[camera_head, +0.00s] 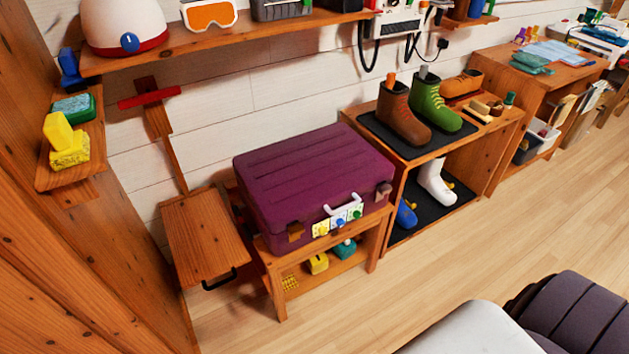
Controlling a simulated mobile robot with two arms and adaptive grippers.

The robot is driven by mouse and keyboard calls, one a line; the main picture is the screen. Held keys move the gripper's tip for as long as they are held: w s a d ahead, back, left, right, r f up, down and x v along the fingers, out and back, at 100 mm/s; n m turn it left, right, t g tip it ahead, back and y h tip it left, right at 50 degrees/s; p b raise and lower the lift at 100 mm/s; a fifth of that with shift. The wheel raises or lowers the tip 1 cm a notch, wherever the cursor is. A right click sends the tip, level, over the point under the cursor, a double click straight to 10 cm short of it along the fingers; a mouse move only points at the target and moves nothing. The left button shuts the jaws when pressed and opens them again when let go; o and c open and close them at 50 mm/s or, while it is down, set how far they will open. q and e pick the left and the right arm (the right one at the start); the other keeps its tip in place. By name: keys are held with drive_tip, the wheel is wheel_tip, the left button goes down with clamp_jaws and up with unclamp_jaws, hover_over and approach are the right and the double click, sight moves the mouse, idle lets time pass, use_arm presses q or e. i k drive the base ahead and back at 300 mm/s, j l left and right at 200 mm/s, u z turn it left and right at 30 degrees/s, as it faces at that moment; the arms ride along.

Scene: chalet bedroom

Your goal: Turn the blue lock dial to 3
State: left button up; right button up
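A purple suitcase (310,175) lies flat and closed on a low wooden bench (374,238). On its front side, below a white handle (343,204), is a pale lock plate with three small coloured dials in a row. The blue lock dial (340,222) is in the middle, between a yellow dial (322,230) and a green dial (357,214). The dials are too small to read any number or pointer position. Neither of my grippers is in view.
A wooden flap with a black handle (205,240) is left of the bench. A shoe rack (400,170) with boots stands to the right. A shelf (220,43) overhangs behind. The floor (440,265) in front is clear; a dark ribbed shape (575,312) fills the lower right.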

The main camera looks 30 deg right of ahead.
sight(340, 222)
drive_tip(key=z, duration=1.2)
drive_tip(key=i+l+u, duration=0.1)
drive_tip(key=l, duration=0.2)
drive_tip(key=i+l+u, duration=0.25)
drive_tip(key=l, duration=0.4)
drive_tip(key=i, duration=0.1)
